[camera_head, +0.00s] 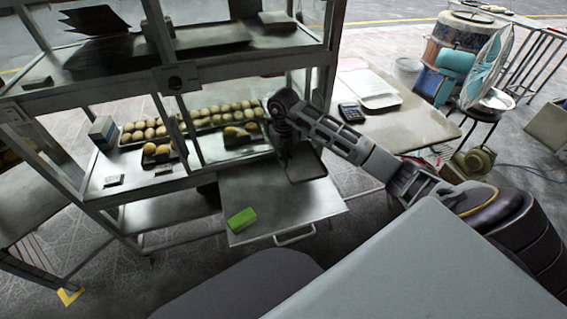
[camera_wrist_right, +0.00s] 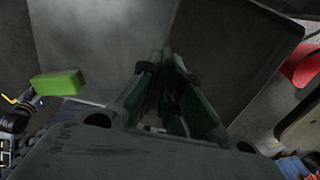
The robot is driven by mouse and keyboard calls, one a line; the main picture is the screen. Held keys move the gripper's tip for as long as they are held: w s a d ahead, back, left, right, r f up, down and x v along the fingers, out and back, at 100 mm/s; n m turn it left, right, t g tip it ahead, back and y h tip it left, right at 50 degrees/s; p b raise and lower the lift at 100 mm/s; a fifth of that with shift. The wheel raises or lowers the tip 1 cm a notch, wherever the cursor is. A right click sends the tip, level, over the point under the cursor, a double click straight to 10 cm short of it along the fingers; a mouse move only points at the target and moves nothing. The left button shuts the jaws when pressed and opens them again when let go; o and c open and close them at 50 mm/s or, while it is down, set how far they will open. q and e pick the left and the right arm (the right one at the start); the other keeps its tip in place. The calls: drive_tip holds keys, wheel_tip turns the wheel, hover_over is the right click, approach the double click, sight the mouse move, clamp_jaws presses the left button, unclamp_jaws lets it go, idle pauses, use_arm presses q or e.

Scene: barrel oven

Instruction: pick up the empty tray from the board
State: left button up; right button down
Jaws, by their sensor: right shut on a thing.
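The dark empty tray (camera_head: 308,166) is at the back right of the pull-out board (camera_head: 285,211) of the glass cabinet. My right gripper (camera_head: 284,122) reaches in from the right and points down at the tray's left part. It is shut on the tray; the arm hides part of the grip in the head view. In the right wrist view, the fingers (camera_wrist_right: 170,82) close at the near side of the tray (camera_wrist_right: 238,52). I cannot tell if the tray is lifted clear of the board. My left gripper is not in view.
A green block (camera_head: 241,219) lies on the board's left front. Cabinet posts and shelves stand close behind, with trays of round buns (camera_head: 190,123). A side table (camera_head: 395,118) to the right holds a white tray (camera_head: 368,88) and a calculator (camera_head: 351,112).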

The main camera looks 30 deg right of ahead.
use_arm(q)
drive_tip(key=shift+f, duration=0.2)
use_arm(e)
drive_tip(key=shift+r, duration=0.25)
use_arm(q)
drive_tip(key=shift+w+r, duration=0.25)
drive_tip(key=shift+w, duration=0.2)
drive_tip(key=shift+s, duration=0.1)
